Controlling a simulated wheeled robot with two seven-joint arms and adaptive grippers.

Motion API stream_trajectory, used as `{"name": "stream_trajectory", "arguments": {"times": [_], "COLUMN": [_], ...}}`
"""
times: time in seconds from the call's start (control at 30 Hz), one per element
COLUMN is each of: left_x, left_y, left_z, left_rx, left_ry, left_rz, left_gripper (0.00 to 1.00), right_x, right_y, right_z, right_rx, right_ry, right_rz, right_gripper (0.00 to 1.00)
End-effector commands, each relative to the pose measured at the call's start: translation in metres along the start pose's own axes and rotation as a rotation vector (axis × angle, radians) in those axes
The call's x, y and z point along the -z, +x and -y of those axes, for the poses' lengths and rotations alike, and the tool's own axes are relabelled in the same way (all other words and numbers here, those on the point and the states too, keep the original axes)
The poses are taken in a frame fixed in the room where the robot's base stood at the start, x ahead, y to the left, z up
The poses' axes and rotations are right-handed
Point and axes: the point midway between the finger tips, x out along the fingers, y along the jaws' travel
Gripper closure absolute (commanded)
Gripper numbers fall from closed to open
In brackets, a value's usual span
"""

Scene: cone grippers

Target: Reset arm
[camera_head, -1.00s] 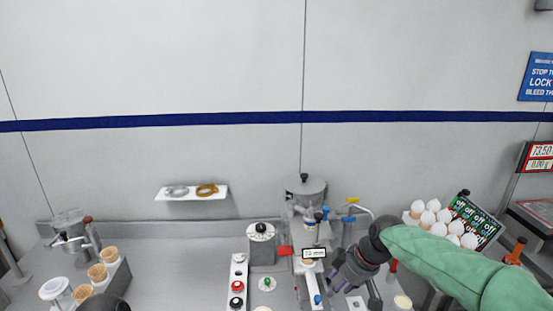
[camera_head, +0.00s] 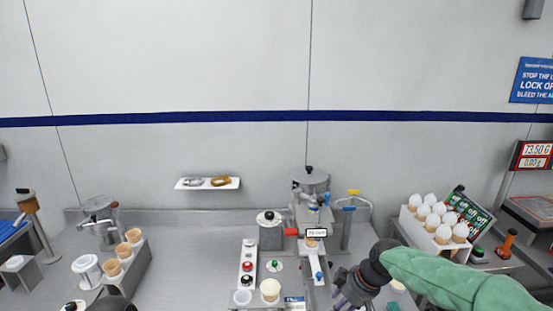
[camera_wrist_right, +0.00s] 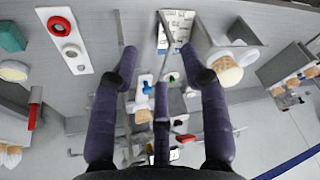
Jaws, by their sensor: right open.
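My right gripper (camera_head: 346,296) shows in the head view at the bottom, right of centre, on the green-sleeved right arm (camera_head: 440,277). In the right wrist view its purple fingers (camera_wrist_right: 159,62) are spread apart with nothing held between them. In the head view it is low and right of the dispensing station with the small display (camera_head: 316,232). The fingertips are partly cut off by the lower edge there. A dark rounded part stands at the bottom left edge. No left gripper fingers show.
A white rack of cones with white tops (camera_head: 430,218) stands right, near the arm. A cone holder (camera_head: 128,262) stands left. The button panel (camera_head: 247,262) and a cream-coloured cup (camera_head: 270,291) are at centre. A wall shelf (camera_head: 208,184) holds rings. Counter between holder and panel is clear.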

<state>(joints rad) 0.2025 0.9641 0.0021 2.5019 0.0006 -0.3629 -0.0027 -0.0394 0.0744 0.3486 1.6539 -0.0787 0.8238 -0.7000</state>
Motion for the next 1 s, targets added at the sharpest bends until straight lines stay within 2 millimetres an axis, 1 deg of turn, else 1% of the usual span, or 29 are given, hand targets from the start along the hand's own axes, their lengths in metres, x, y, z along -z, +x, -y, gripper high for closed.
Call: {"name": "stream_trajectory", "arguments": {"times": [0.03,0.17,0.27,0.37,0.47,0.5,0.57,0.6,0.67,0.7,0.77,0.8,0.83,0.9,1.0], "left_x": [0.0,-0.001,-0.001,-0.001,-0.001,-0.001,-0.001,-0.001,-0.001,-0.001,-0.001,-0.001,-0.001,-0.001,-0.001], "left_y": [0.0,0.0,0.0,0.0,0.0,0.0,0.0,0.0,0.0,0.0,0.0,0.0,0.0,0.0,0.0], "left_z": [0.0,0.0,0.0,0.0,0.0,0.0,0.0,0.0,0.0,0.0,0.0,0.0,0.0,0.0,0.0], "left_rx": [0.0,0.0,0.0,0.0,0.0,0.0,0.0,0.0,0.0,0.0,0.0,0.0,0.0,0.0,0.0], "left_ry": [0.0,0.0,0.0,0.0,0.0,0.0,0.0,0.0,0.0,0.0,0.0,0.0,0.0,0.0,0.0], "left_rz": [0.001,0.002,0.002,0.002,0.002,0.002,0.002,0.002,0.002,0.002,0.002,0.002,0.002,0.002,0.002], "left_gripper": [0.6,0.6,0.6,0.6,0.6,0.6,0.6,0.6,0.6,0.6,0.6,0.6,0.6,0.6,0.6], "right_x": [-0.004,-0.014,-0.025,-0.041,-0.066,-0.079,-0.099,-0.112,-0.133,-0.148,-0.17,-0.184,-0.194,-0.215,-0.239], "right_y": [0.011,0.043,0.074,0.11,0.154,0.173,0.199,0.215,0.237,0.25,0.266,0.275,0.281,0.291,0.3], "right_z": [0.001,0.005,0.01,0.018,0.034,0.042,0.056,0.066,0.083,0.095,0.113,0.126,0.135,0.155,0.178], "right_rx": [0.006,0.019,0.032,0.046,0.066,0.073,0.083,0.089,0.096,0.101,0.107,0.109,0.111,0.112,0.111], "right_ry": [0.018,0.076,0.13,0.201,0.298,0.344,0.415,0.463,0.535,0.583,0.656,0.704,0.738,0.811,0.894], "right_rz": [0.005,0.015,0.025,0.038,0.057,0.066,0.08,0.088,0.103,0.115,0.13,0.141,0.149,0.165,0.183], "right_gripper": [0.54,0.54,0.54,0.54,0.54,0.54,0.54,0.54,0.54,0.54,0.54,0.54,0.54,0.54,0.54]}}
